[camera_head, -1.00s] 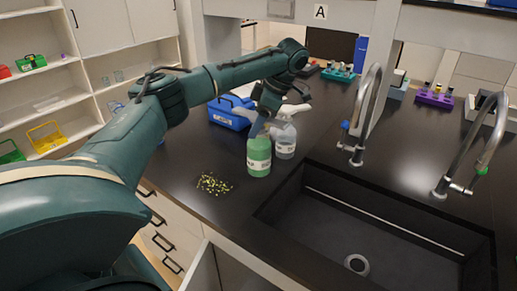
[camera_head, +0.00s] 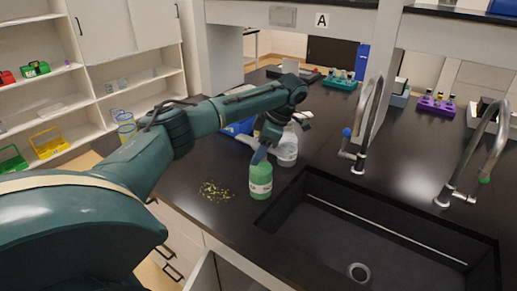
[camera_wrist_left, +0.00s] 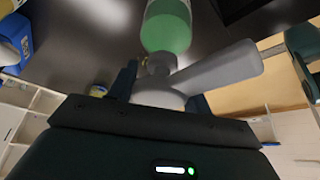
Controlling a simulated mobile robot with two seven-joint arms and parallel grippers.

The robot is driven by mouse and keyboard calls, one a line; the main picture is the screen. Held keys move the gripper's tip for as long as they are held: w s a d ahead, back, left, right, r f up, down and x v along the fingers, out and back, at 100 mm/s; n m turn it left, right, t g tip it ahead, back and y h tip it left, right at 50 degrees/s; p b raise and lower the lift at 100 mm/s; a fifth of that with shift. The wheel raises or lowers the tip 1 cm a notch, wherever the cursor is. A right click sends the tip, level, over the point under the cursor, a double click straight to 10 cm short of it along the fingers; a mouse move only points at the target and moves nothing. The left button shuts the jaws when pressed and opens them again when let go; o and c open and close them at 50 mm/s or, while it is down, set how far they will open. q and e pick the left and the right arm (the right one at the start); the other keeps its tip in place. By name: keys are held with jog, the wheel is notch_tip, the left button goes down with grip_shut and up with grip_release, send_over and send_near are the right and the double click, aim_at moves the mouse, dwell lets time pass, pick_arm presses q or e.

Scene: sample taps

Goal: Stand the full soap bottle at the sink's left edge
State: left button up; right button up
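The green soap bottle (camera_head: 260,181) with a white label is upright beside the sink's left back corner. My left gripper (camera_head: 266,147) is above it, with its fingers around the bottle's pale pump top. In the left wrist view the green body (camera_wrist_left: 167,28) extends beyond the pump top (camera_wrist_left: 160,92), which sits between the two fingers. I cannot tell whether the base touches the counter. A clear, whitish bottle (camera_head: 287,152) stands just behind it, apart from it. The black sink (camera_head: 400,232) is at the right front. My right gripper is not in view.
Small yellow-green bits (camera_head: 215,191) lie scattered on the dark counter left of the bottle. A blue box (camera_head: 238,127) is behind my left arm. Two curved taps, a near one (camera_head: 361,150) and a right one (camera_head: 480,160), stand behind the sink. A purple rack (camera_head: 437,105) is farther back.

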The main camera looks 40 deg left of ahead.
pick_arm(q)
jog(key=o, duration=0.4)
jog(key=v, duration=1.2)
jog(key=shift+r, duration=0.2)
